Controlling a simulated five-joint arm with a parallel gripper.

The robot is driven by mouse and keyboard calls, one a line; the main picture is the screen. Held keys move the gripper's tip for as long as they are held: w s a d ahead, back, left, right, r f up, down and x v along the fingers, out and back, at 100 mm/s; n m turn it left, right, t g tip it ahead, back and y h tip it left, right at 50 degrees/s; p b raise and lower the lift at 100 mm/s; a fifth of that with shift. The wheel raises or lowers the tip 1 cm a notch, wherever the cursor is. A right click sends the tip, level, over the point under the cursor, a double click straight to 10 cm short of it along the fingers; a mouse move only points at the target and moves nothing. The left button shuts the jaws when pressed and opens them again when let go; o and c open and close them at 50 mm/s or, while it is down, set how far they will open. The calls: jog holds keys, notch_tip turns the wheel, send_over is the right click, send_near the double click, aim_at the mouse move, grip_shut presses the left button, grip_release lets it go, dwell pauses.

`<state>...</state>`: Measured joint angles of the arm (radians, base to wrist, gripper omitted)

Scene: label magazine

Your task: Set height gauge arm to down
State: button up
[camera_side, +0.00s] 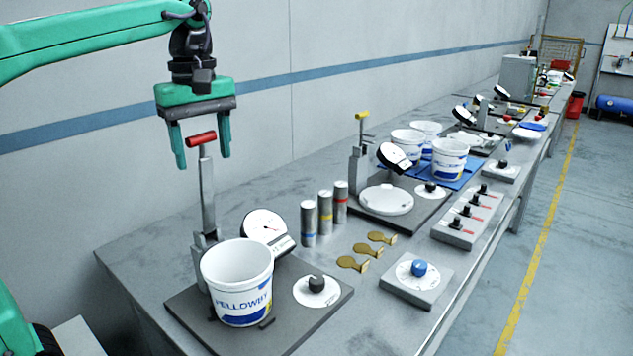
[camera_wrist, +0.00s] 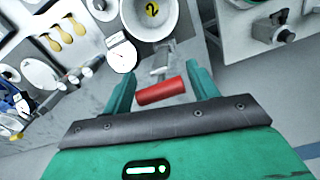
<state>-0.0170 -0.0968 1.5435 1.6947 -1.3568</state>
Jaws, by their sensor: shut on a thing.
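The height gauge arm nearest me is a grey upright bar (camera_side: 207,190) topped by a red handle (camera_side: 201,138). It stands up at the back left of a dark base plate (camera_side: 318,318). My gripper (camera_side: 201,154) is above the plate, its green fingers on either side of the red handle and shut on it. In the wrist view the red handle (camera_wrist: 162,91) lies across between my fingertips (camera_wrist: 160,88). A white bucket (camera_side: 238,284) with blue lettering stands on the plate in front of the bar. A white dial (camera_side: 265,226) is behind the bucket.
A black knob (camera_side: 316,284) is on the same plate. Several cylinders (camera_side: 325,210), brass tags (camera_side: 365,250) and a blue-knob box (camera_side: 418,275) lie to the right. A second gauge with a yellow handle (camera_side: 362,115) stands farther back. The wall is behind my gripper.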

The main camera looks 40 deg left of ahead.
jog(key=d+f, duration=1.3)
jog(key=d, duration=0.1)
jog(key=shift+d, duration=0.2)
jog(key=shift+d+f, duration=0.15)
jog(key=shift+f, duration=0.7)
jog(key=shift+s, duration=0.1)
jog(key=o, duration=1.3)
jog(key=shift+r, duration=0.1)
jog(key=shift+r, duration=0.1)
jog(key=shift+r, duration=3.85)
